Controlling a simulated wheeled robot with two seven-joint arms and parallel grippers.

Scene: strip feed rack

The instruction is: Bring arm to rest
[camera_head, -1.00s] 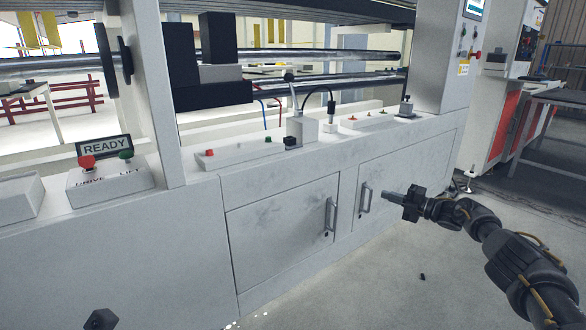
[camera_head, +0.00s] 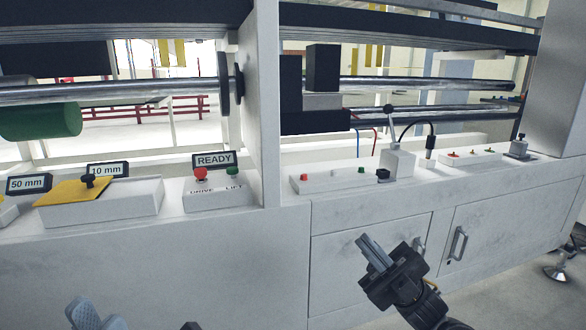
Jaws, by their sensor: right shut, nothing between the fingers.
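My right gripper (camera_head: 375,252) is in front of the white cabinet doors, its grey fingers together, pointing up and to the left. Nothing shows between them. Its dark wrist runs down to the lower edge of the picture. The grey fingertips of my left gripper (camera_head: 95,315) just show at the bottom left edge; the rest is cut off, so I cannot tell how far apart they are. Both look apart from the machine's front panel.
The white machine front (camera_head: 180,270) spans the view. A door handle (camera_head: 457,243) sticks out at right. Open floor (camera_head: 500,300) shows lower right.

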